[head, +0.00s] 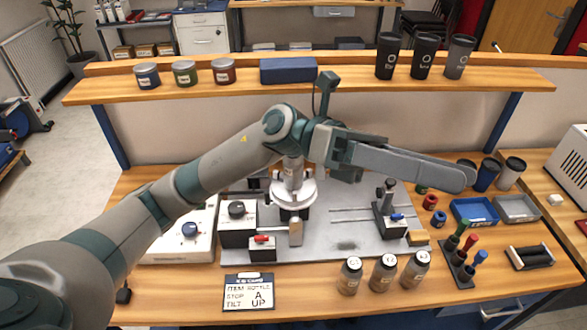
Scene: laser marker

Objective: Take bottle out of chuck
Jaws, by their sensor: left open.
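A silver-grey bottle (293,174) stands in the white round chuck (293,197) of the marking machine at the middle of the bench. Its upper part is partly hidden behind my left arm. My left gripper (455,177) reaches in from the left, above and in front of the machine, and its long grey fingers point right, past the bottle. The gripper is open. The near finger hides most of the far one, and I see nothing held between them. My right gripper is not in view.
A card (249,292) reads item bottle, stop A, tilt up. A tailstock-like post (388,208) stands right of the chuck. Blue (474,211) and grey (516,208) trays sit at right. A shelf (190,90) with cans and tumblers runs behind.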

